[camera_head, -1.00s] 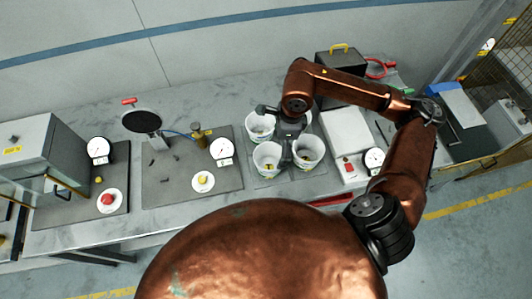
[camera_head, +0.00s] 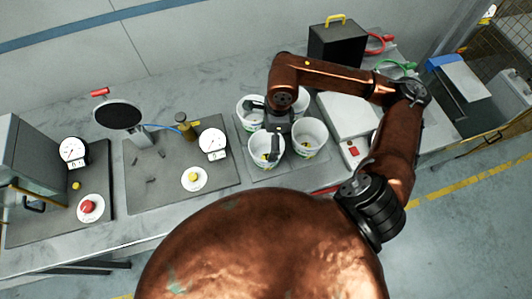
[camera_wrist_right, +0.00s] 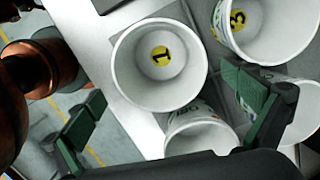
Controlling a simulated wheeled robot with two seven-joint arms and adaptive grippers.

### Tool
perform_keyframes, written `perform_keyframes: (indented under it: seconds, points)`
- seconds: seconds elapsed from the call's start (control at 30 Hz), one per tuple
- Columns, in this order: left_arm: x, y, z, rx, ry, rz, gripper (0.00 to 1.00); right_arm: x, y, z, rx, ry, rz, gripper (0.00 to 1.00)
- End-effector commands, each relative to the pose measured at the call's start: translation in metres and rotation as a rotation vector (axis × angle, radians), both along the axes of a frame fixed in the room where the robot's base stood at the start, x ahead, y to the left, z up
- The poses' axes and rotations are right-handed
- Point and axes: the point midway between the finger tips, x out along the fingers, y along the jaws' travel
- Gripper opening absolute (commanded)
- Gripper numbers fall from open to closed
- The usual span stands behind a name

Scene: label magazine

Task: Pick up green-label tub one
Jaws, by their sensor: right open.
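Green-label tub one, a white open tub, shows in the right wrist view (camera_wrist_right: 143,87) with a yellow "1" disc on its inner floor. In the head view it seems to be the front-left tub (camera_head: 262,158) of the group. My right gripper (camera_head: 268,128) is above the tubs, and its front finger overlaps this tub's right side. In the wrist view the right gripper (camera_wrist_right: 168,112) is open and empty, its fingers spread to either side below tub one's rim in the picture. My left gripper is not in view.
Close beside tub one stand a tub marked "3" (camera_wrist_right: 225,38), a front-right tub (camera_head: 311,138) and a partly hidden tub. A white machine (camera_head: 345,114) and a black case (camera_head: 337,45) stand right and behind. Two dial gauges (camera_head: 212,141) stand left.

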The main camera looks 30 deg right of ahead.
Motion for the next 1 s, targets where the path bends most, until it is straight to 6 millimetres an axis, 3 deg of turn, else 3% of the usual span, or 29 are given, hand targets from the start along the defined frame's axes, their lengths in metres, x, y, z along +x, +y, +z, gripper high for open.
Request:
perform_keyframes:
  seconds: [0.2,0.47,0.73,1.0]
  points:
    - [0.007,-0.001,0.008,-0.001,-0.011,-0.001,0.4,0.001,0.006,-0.036,0.003,0.004,0.003,1.0]
    - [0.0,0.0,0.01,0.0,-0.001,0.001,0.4,0.003,0.009,-0.056,0.002,0.002,0.003,1.0]
    - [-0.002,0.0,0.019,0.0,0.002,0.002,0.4,0.005,0.014,-0.093,0.003,0.002,0.003,1.0]
    - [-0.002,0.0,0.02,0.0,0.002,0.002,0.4,0.006,0.015,-0.104,0.001,0.0,0.005,1.0]
